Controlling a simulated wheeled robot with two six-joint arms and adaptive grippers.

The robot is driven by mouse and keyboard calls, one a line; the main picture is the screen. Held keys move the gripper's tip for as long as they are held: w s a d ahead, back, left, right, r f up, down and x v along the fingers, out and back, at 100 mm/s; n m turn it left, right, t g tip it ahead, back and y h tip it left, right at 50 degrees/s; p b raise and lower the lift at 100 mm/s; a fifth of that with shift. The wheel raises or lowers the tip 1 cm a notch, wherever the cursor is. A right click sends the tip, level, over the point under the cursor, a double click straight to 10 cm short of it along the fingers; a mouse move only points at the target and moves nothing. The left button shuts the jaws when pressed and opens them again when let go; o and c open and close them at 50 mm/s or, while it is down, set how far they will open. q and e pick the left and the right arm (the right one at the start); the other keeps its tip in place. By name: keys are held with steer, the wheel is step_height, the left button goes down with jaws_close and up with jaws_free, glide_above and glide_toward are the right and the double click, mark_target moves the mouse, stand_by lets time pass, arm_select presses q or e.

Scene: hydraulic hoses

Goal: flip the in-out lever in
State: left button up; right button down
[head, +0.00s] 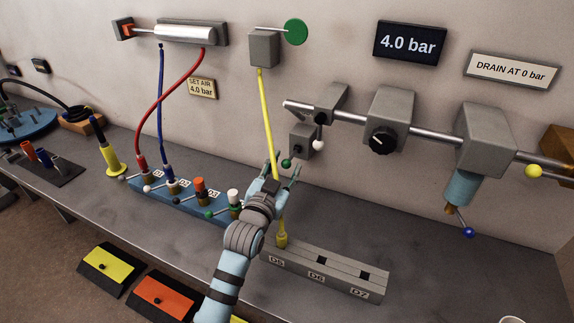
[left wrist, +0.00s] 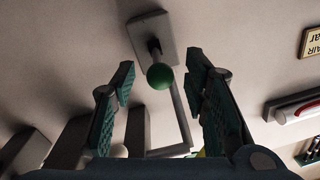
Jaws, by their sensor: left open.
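A lever with a green ball (head: 286,163) sticks out from a small grey box (head: 303,138) on the wall, below the pipe. A white ball (head: 319,146) sits on the box's right side. In the left wrist view the green ball (left wrist: 160,76) stands on a short stem from a grey plate (left wrist: 152,32). My left gripper (head: 284,170) is open, fingers pointing up toward the wall. Its fingers (left wrist: 162,68) flank the green ball with a gap on each side. Whether either finger touches it from behind is hidden. My right gripper is out of view.
A yellow hose (head: 266,125) hangs close beside my left gripper, down to the grey socket block (head: 326,272). A blue manifold (head: 190,199) with several levers stands at left. A pipe (head: 350,119) with a black-knobbed regulator (head: 389,132) runs right.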

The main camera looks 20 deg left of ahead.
arm_select(q)
steer(key=shift+w, duration=0.8)
steer(key=shift+c, duration=0.3)
jaws_close()
